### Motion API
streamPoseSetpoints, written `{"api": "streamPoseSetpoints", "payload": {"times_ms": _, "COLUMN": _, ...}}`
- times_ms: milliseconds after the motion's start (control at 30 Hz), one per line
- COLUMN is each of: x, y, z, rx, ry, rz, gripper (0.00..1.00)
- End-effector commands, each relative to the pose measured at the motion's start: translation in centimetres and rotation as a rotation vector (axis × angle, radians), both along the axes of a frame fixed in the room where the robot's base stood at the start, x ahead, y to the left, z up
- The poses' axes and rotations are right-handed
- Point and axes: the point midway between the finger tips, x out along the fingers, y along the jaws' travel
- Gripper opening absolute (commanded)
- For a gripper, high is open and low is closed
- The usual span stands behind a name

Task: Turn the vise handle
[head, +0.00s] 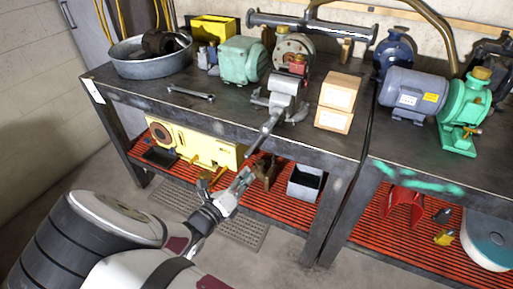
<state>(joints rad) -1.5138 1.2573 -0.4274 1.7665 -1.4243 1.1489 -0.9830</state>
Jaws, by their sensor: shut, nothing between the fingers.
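A grey vise (284,98) is fixed at the front edge of the dark workbench. Its handle (264,134), a grey bar, slants down and to the left from the vise, past the bench edge. My gripper (246,174) is shut and empty. In the picture its fingertips appear just below the lower end of the handle; I cannot tell whether they touch it. My arm reaches in from the lower left.
On the workbench (230,108) are a metal tub (150,62), a wrench (190,93), a green motor (242,60), wooden blocks (338,92) and a grey-blue motor (412,95). A yellow machine (200,148) sits on the red lower shelf. The floor before the bench is open.

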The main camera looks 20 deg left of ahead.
Motion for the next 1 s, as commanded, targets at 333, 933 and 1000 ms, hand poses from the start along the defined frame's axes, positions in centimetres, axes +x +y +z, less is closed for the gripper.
{"api": "streamPoseSetpoints", "payload": {"times_ms": 333, "x": 0.3, "y": -2.2, "z": -1.9, "rx": -0.321, "ry": 0.113, "rz": 0.027, "gripper": 0.0}}
{"api": "streamPoseSetpoints", "payload": {"times_ms": 933, "x": 9.6, "y": -4.0, "z": -2.3, "rx": -0.314, "ry": 0.111, "rz": 0.03, "gripper": 0.0}}
{"api": "streamPoseSetpoints", "payload": {"times_ms": 1000, "x": 9.4, "y": -2.9, "z": -1.8, "rx": -0.314, "ry": 0.111, "rz": 0.031, "gripper": 0.0}}
